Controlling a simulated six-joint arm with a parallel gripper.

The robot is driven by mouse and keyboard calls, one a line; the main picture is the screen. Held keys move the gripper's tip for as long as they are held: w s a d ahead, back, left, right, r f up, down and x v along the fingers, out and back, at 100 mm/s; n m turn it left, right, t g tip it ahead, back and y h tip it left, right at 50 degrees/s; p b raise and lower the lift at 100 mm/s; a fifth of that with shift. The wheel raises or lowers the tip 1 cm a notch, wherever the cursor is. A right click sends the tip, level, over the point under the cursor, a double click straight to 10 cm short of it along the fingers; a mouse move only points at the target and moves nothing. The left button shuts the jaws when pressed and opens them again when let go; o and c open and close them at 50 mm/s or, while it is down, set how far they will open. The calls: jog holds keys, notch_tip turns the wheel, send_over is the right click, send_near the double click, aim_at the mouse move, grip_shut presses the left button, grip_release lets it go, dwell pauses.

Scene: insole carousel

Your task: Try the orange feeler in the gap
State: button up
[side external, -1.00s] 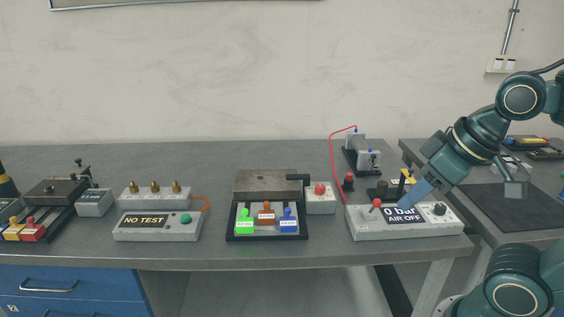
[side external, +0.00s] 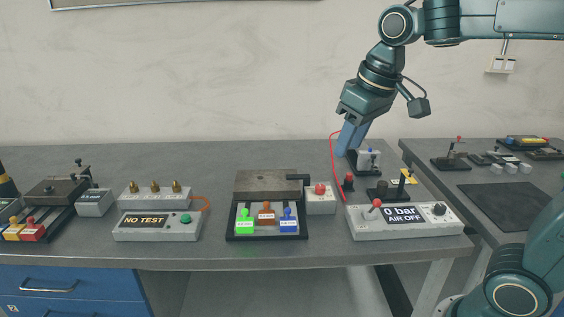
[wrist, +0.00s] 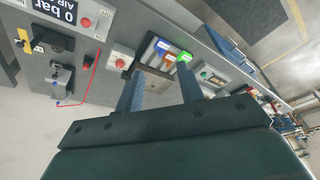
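The orange feeler (side external: 266,214) stands in a black tray (side external: 268,237) between a green feeler (side external: 244,221) and a blue feeler (side external: 287,219). It also shows in the wrist view (wrist: 166,49). A grey metal block (side external: 268,184) sits right behind the tray; I cannot make out the gap itself. My gripper (side external: 349,150) is up and to the right of the tray, over the back of the bench. In the wrist view my gripper (wrist: 160,73) has its two fingers spread, with nothing between them.
A box with a red button (side external: 320,199) stands right of the block. A "0 bar AIR OFF" panel (side external: 403,231) is at the right front, with a red cable (side external: 332,160) and small fixtures behind it. A "NO TEST" box (side external: 157,231) stands to the left.

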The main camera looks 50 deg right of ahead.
jog(key=w+f+g, duration=0.1)
jog(key=w+f, duration=0.3)
jog(key=w, duration=0.7)
jog(key=w+f+g, duration=0.2)
jog(key=w+f, duration=0.3)
jog(key=w, duration=0.6)
jog(key=shift+w+f+g, duration=0.15)
jog(key=shift+w+g, duration=0.15)
notch_tip(320, 180, down, 14)
jog(key=shift+r, duration=0.1)
jog(key=shift+c, duration=0.2)
grip_shut()
